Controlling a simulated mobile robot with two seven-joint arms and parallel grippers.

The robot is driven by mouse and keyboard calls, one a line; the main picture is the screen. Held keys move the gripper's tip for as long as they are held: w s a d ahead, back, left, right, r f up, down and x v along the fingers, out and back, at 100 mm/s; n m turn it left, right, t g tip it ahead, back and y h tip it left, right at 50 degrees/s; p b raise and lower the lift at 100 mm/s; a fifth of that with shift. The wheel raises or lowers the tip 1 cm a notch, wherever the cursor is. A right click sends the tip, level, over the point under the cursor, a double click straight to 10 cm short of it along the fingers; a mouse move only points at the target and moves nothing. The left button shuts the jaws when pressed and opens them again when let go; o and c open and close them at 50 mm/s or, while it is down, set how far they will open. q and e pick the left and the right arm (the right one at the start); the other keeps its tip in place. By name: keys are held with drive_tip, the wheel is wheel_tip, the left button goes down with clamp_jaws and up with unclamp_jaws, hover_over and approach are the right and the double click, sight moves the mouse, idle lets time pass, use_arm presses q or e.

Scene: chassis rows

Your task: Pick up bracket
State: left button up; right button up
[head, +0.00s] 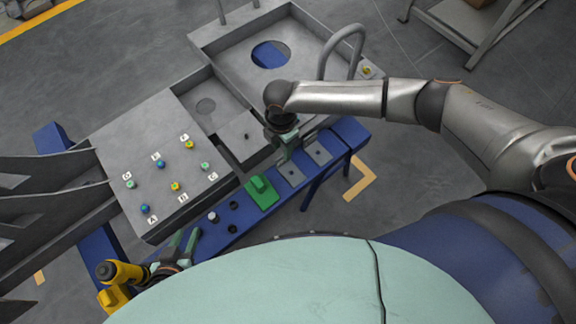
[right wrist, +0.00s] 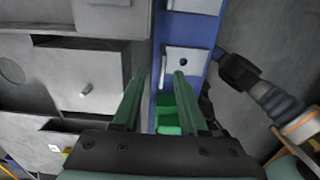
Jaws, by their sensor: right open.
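Two flat grey plates with a dark hole, which look like brackets, lie on the blue rail: a nearer bracket (head: 291,174) and a farther bracket (head: 318,153). In the right wrist view the nearer bracket (right wrist: 184,62) lies just past the fingertips, and part of the other (right wrist: 196,5) shows at the top edge. My right gripper (head: 284,153) points down over the nearer bracket; its green fingers (right wrist: 160,74) are apart with nothing between the tips. My left gripper (head: 182,243) is low at the left, beside the rail; its finger gap is unclear.
A green block (head: 262,194) and dark round parts (head: 233,206) sit on the blue rail (head: 222,240). A grey chassis panel (head: 150,130) with coloured knobs stands beside it. A tall handle (head: 343,42) rises behind my right arm. A yellow tool (head: 125,273) is near my left gripper.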

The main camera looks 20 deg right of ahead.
sight(292, 170)
drive_tip(key=f, duration=0.4)
drive_tip(key=shift+s, duration=0.2)
drive_tip(key=shift+c, duration=0.4)
clamp_jaws()
idle(0.8)
